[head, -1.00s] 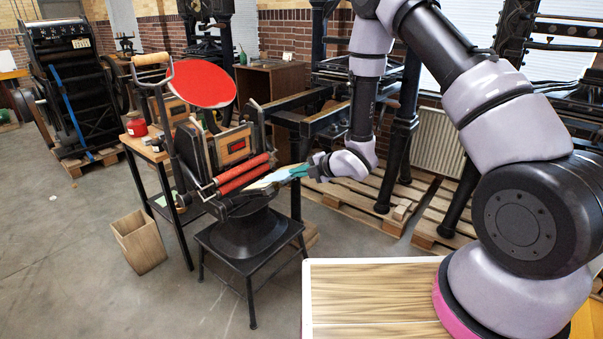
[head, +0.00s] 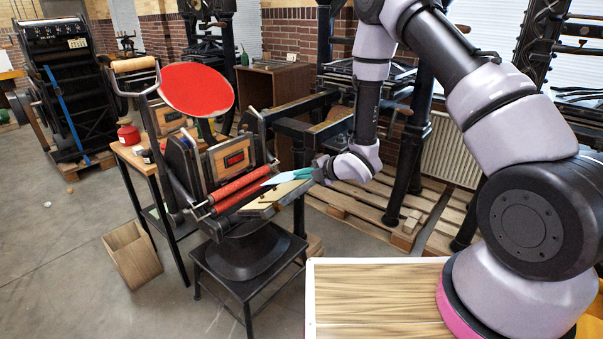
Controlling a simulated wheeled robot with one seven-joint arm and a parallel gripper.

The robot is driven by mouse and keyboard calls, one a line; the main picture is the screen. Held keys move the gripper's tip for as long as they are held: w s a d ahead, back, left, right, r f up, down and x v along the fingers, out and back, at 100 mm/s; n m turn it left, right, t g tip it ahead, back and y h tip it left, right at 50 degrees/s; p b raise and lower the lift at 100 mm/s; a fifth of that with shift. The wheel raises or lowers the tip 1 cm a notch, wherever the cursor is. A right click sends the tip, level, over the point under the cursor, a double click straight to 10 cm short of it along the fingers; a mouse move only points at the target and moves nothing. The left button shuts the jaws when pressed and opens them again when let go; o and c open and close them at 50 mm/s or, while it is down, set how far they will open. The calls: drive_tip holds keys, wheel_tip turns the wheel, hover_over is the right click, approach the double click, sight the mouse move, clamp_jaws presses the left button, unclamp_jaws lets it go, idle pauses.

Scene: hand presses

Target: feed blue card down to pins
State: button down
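The hand press (head: 238,240) stands on a black stand, with a round red ink disc (head: 197,90) on top, two red rollers (head: 240,183) and a framed form behind them. Its tan bed (head: 276,199) lies tilted in front of the rollers, with small dark marks that may be the pins. My gripper (head: 301,173) has teal fingertips and reaches in from the right, just above the bed. It appears shut on the pale blue card (head: 280,179), seen almost edge-on. The card is over the bed, close to the lower roller; whether it touches the bed or pins cannot be told.
A side table (head: 137,158) left of the press holds a red can (head: 128,132) and small jars. A wooden bin (head: 132,254) stands on the floor. A wood-topped table (head: 375,295) is in front of me. Larger presses and pallets stand behind.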

drive_tip(key=shift+w+a+f, duration=0.25)
drive_tip(key=shift+a+f, duration=0.1)
drive_tip(key=shift+f, duration=1)
drive_tip(key=shift+w+a+f, duration=0.3)
drive_tip(key=shift+f, duration=1.1)
drive_tip(key=shift+w+a+f, duration=0.25)
drive_tip(key=shift+a+f, duration=0.1)
drive_tip(key=shift+f, duration=1)
drive_tip(key=shift+s+a, duration=0.25)
drive_tip(key=shift+s, duration=0.05)
drive_tip(key=c, duration=1)
unclamp_jaws()
drive_tip(key=shift+d, duration=0.1)
drive_tip(key=shift+v, duration=2.2)
